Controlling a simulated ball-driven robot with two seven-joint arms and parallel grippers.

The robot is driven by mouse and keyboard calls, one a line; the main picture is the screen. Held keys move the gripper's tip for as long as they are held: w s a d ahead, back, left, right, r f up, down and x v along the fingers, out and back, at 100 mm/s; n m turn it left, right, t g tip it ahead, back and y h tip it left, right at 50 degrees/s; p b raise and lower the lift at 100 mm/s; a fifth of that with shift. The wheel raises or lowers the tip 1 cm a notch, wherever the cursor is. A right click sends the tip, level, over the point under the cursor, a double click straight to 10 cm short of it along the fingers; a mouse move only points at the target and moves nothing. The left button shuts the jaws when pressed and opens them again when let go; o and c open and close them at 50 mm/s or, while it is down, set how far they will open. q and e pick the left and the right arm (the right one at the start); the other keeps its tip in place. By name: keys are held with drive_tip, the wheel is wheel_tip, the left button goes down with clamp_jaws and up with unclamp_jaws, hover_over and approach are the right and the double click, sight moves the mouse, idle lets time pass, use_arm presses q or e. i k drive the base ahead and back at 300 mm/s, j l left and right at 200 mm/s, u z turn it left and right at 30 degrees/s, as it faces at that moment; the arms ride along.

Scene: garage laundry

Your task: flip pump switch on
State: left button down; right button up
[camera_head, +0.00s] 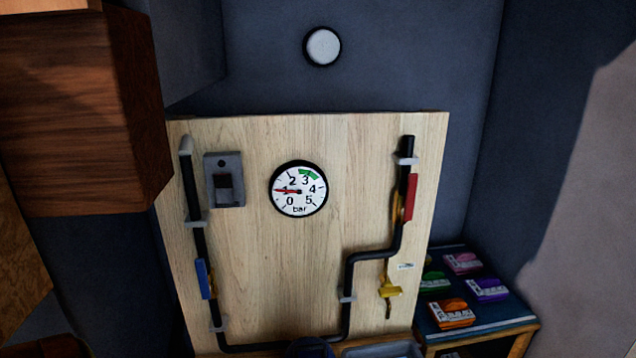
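The pump switch (224,180) is a grey box with a dark rocker, mounted at the upper left of a light wooden board (275,270). I cannot tell clearly which way the rocker is tipped. To its right is a round white pressure gauge (299,189) marked in bar, with its red needle pointing left, near 1. A green band sits near 3 on the dial. Neither of my grippers shows in the head view.
A black pipe (365,256) runs around the board with a blue lever (204,279), a red lever (411,197) and a yellow valve (390,290). A wooden cabinet (85,110) juts out at left. A low shelf (485,320) with several coloured boxes stands at lower right.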

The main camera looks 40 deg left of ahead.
sight(224, 184)
drive_tip(key=u, duration=1.85)
drive_tip(key=k+j+z, duration=0.1)
drive_tip(key=z, duration=0.3)
